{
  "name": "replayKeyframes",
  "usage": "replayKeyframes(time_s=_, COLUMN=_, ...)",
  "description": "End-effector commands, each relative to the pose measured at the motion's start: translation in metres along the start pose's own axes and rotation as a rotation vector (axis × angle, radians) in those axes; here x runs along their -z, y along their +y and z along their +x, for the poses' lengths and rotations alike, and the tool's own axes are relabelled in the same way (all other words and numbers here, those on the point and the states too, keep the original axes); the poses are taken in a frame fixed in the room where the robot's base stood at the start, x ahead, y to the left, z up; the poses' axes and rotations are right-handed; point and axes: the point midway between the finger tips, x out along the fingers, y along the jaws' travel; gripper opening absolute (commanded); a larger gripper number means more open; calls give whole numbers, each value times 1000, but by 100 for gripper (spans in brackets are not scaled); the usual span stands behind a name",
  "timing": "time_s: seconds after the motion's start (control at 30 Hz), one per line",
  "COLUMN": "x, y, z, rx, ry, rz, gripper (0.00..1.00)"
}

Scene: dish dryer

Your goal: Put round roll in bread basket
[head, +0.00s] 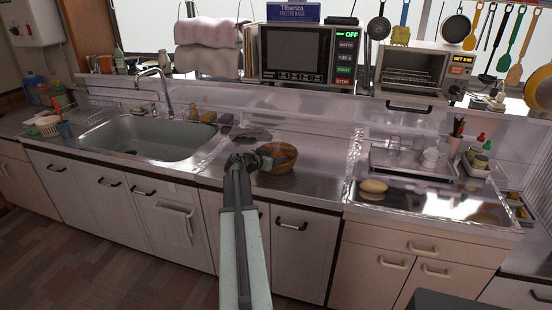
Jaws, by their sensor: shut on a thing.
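The bread basket (281,170), a brown round bowl, stands on the counter left of the stove-side section. Its inside looks dark and partly bluish. My gripper (264,158) is at the basket's left rim, at the end of my outstretched arm. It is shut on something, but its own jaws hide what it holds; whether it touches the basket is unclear. A tan, oval-looking bread roll (373,186) lies on the shiny counter to the right, well apart from my gripper. I cannot tell whether this is the round roll.
A sink (150,137) with a tap is at the left. A metal tray (403,164) with glasses stands behind the bread roll. A microwave (294,53) and a toaster oven (413,70) sit on the raised shelf. The counter between basket and bread roll is clear.

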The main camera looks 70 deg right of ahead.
Motion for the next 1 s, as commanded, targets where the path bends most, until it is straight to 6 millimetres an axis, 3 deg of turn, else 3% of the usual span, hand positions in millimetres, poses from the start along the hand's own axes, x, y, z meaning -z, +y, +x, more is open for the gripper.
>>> replayKeyframes(time_s=0.1, x=-4, y=2, z=2, rx=-5, ry=-7, rz=2, gripper=8)
replayKeyframes(time_s=0.13, x=-4, y=2, z=2, rx=-6, ry=-8, rz=3, gripper=56)
replayKeyframes(time_s=0.17, x=-4, y=2, z=2, rx=-6, ry=-8, rz=3, gripper=63)
replayKeyframes(time_s=0.33, x=-3, y=3, z=2, rx=-8, ry=-10, rz=4, gripper=63)
replayKeyframes(time_s=0.47, x=12, y=4, z=-3, rx=-8, ry=-9, rz=3, gripper=63)
replayKeyframes(time_s=0.8, x=12, y=4, z=-91, rx=-4, ry=-6, rz=1, gripper=63)
replayKeyframes(time_s=1.0, x=10, y=3, z=-118, rx=-5, ry=-5, rz=2, gripper=63)
